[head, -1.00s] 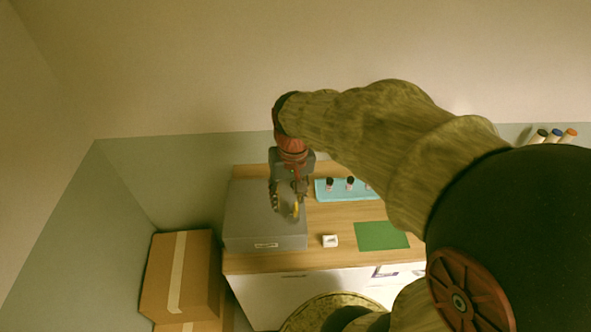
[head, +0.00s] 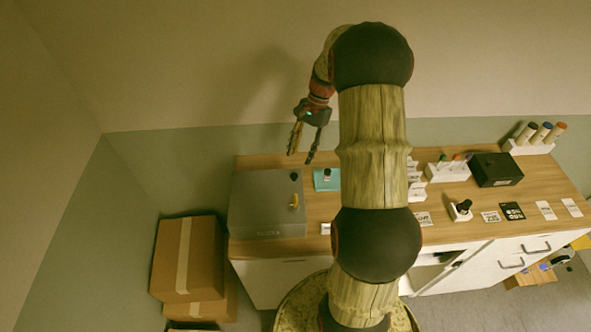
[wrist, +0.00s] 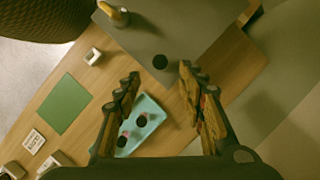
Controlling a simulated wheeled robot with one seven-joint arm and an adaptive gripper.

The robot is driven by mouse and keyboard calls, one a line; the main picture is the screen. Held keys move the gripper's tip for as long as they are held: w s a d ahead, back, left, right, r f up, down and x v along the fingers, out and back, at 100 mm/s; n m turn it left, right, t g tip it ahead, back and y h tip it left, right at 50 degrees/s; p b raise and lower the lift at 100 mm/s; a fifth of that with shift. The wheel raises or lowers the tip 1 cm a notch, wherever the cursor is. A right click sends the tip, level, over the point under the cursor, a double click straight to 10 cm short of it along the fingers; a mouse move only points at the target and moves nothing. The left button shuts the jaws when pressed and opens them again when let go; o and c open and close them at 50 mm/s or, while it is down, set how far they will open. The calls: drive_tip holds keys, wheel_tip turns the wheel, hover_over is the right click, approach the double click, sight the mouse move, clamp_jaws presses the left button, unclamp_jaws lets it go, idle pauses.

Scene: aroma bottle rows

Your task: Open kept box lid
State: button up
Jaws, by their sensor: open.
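A large grey box (head: 262,205) stands at the left end of the wooden table, its flat top lid shut. A yellow handle (head: 295,201) and a black knob (head: 294,176) sit near the top's right edge. A label on its front is too small to read. The wrist view also shows the box's top (wrist: 165,30), yellow handle (wrist: 116,15) and black knob (wrist: 160,62). My gripper (head: 301,154) is open and empty, fingers pointing down, raised above the table's back and apart from the box. The wrist view shows both spread fingers (wrist: 158,76).
A teal tray (wrist: 155,108) with black-topped bottles lies right of the box, near a green mat (wrist: 62,103) and a small white holder (wrist: 93,56). A black box (head: 497,170) and white racks stand farther right. Cardboard boxes (head: 188,255) stack on the floor at left.

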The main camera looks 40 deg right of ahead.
sight(294, 175)
drive_tip(key=shift+x, duration=3.85)
drive_tip(key=shift+d, duration=0.1)
drive_tip(key=shift+c, duration=1.2)
drive_tip(key=c, duration=0.8)
clamp_jaws()
